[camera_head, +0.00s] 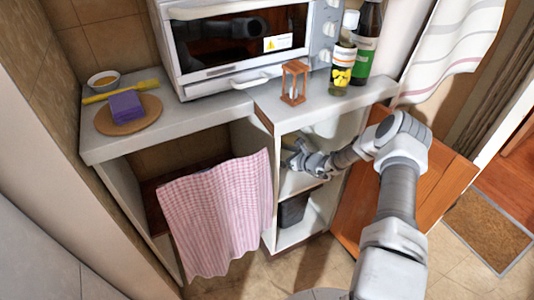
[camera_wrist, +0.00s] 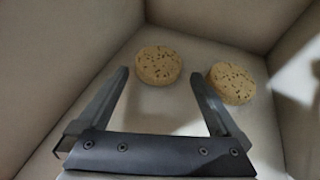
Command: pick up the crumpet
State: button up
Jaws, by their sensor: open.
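Two round, pale tan crumpets with dark specks lie on the pale floor of a compartment in the wrist view. One crumpet (camera_wrist: 158,65) is ahead of the gap between my fingertips. The other crumpet (camera_wrist: 232,83) lies to the right, just outside my right finger. My gripper (camera_wrist: 162,76) is open with nothing between its fingers. In the head view my gripper (camera_head: 297,160) reaches into the upper compartment of the open cabinet (camera_head: 268,190). I cannot make out the crumpets in the head view.
Pale compartment walls stand close on several sides in the wrist view. The cabinet's orange wooden door (camera_head: 440,180) is swung open at right. A dark bin (camera_head: 292,210) is in the lower compartment. A checked cloth (camera_head: 215,215) hangs left. The countertop (camera_head: 190,122) holds a toaster oven (camera_head: 235,45) and bottles.

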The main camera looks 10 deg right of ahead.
jog(key=b+x, duration=0.1)
jog(key=x, duration=0.3)
jog(key=shift+a, duration=0.1)
jog(key=c, duration=1.1)
jog(key=shift+o, duration=0.2)
